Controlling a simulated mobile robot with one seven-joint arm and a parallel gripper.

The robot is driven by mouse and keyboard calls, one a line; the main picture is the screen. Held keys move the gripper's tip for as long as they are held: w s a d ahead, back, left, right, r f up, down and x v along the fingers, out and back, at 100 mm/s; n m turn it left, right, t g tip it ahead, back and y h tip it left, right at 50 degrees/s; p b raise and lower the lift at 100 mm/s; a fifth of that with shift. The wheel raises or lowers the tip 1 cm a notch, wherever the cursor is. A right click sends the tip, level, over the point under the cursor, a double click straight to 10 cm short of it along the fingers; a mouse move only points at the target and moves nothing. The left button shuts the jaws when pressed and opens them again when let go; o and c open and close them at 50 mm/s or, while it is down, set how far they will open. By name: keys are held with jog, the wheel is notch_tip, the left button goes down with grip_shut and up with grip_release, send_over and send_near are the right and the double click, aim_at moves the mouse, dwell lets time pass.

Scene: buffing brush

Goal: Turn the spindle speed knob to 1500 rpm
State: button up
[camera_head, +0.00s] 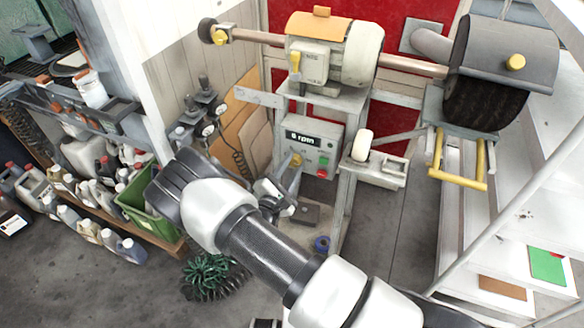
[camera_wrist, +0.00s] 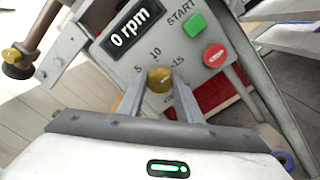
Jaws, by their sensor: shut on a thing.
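The spindle speed knob (camera_wrist: 160,79) is a yellow round knob on the grey control panel (camera_head: 325,138), with marks 5, 10 and 15 around it. It also shows in the head view (camera_head: 297,160). A black display (camera_wrist: 130,22) above it reads 0 rpm. The green START button (camera_wrist: 194,24) and a red button (camera_wrist: 215,55) sit to the right of the knob. My gripper (camera_wrist: 160,92) reaches the panel with its two fingers on either side of the knob, shut on it. The fingers partly hide the lower dial; the knob's exact pointer direction is hard to tell.
The buffing machine (camera_head: 335,52) stands above the panel, with a dark brush wheel (camera_head: 485,103) at right. A grey bracket with a white roller (camera_head: 362,145) juts out right of the panel. Bottles and a green bin (camera_head: 140,205) stand at left.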

jog(key=shift+m, duration=0.3)
jog(key=o, duration=1)
jog(key=shift+o, duration=0.2)
jog(key=b+v, duration=0.1)
jog(key=v, duration=1.6)
jog(key=shift+s, duration=0.2)
jog(key=shift+r, duration=0.1)
